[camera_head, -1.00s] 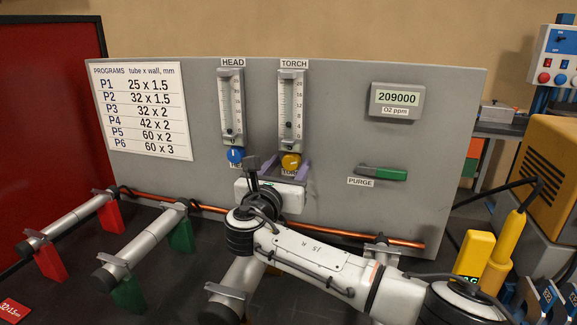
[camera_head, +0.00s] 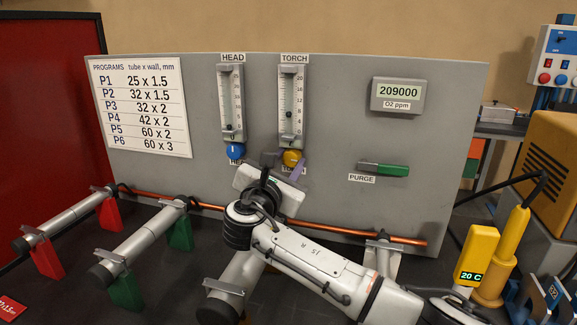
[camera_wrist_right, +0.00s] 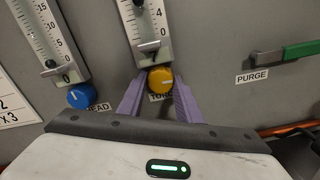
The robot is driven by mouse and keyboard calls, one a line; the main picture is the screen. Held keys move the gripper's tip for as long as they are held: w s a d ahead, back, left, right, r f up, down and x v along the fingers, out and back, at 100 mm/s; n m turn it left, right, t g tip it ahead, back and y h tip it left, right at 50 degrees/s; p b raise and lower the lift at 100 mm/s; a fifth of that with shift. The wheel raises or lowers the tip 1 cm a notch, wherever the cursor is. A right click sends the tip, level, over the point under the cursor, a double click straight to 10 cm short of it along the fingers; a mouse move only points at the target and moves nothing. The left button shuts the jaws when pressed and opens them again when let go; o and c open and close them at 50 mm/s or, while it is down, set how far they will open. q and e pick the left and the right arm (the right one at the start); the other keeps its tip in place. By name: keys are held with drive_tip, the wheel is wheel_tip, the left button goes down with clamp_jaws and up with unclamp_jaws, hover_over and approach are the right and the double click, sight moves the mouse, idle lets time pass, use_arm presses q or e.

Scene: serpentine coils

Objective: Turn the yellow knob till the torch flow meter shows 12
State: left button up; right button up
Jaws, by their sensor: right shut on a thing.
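The yellow knob (camera_head: 291,157) sits below the TORCH flow meter (camera_head: 292,105) on the grey panel. My right gripper (camera_head: 285,163) is shut on the knob, with its palm tilted down to the right. The torch meter's dark float (camera_head: 289,114) stands a little below the middle of the scale, around 8, but the figures are too small to read surely. My left gripper is not in view.
The blue knob (camera_head: 235,151) under the HEAD meter (camera_head: 231,100) is close on the left; that meter's float is near the bottom. The green PURGE lever (camera_head: 393,170) is to the right. Steel tubes (camera_head: 145,245) and a copper pipe (camera_head: 340,230) lie in front of the panel.

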drive_tip(key=o, duration=1)
drive_tip(key=shift+o, duration=0.2)
drive_tip(key=b+v, duration=0.1)
drive_tip(key=v, duration=0.9)
drive_tip(key=shift+s, duration=0.2)
